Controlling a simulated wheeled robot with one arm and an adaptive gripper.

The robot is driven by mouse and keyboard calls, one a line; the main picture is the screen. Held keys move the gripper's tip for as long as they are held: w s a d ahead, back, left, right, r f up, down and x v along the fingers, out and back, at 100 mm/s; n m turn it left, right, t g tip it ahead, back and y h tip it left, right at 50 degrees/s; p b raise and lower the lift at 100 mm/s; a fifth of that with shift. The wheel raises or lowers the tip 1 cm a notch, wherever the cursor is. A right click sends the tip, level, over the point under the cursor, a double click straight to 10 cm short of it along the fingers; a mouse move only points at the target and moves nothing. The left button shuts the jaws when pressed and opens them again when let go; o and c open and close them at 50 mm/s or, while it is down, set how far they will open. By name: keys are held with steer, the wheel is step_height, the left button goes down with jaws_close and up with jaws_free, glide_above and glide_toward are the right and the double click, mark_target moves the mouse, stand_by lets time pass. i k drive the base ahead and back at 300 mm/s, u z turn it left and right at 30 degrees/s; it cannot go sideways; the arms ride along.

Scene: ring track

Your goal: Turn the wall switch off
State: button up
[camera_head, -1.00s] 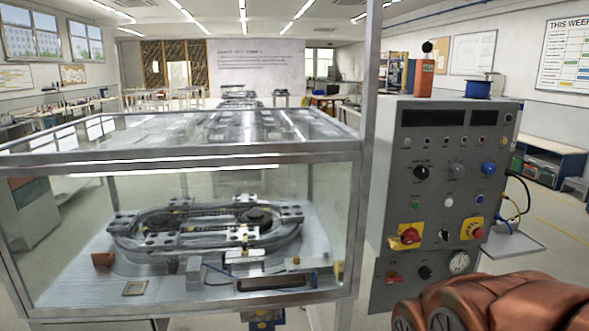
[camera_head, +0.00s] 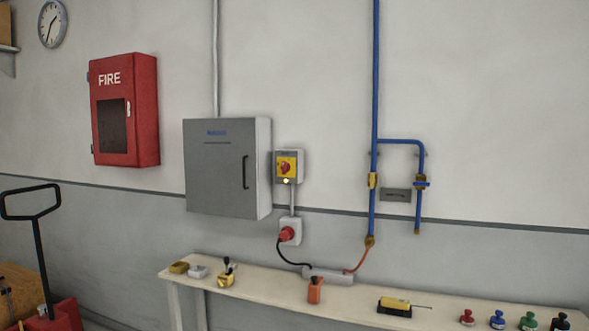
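The wall switch (camera_head: 286,168) is a small grey box with a red rotary knob on a yellow plate. It is mounted on the wall just right of the grey electrical cabinet, near the middle of the head view. A small bright spot shows at the lower edge of the yellow plate. The knob is too small to read its position for certain. My gripper is not in view, and nothing covers the switch.
A narrow bench (camera_head: 255,297) with small tools and coloured knobs runs along the wall below. A grey cabinet (camera_head: 222,168), red socket (camera_head: 289,232), blue pipes (camera_head: 375,120) and red fire box (camera_head: 125,110) are on the wall. A pallet truck (camera_head: 45,255) stands at left.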

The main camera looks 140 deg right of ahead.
mark_target(285, 167)
steer(key=z, duration=0.3)
steer(key=k, duration=0.2)
steer(key=z, duration=4.65)
steer(key=k, duration=0.55)
steer(key=u, duration=1)
steer(key=i, duration=1.1)
steer(key=u, duration=0.45)
steer(key=i, duration=1.1)
steer(key=z, duration=0.35)
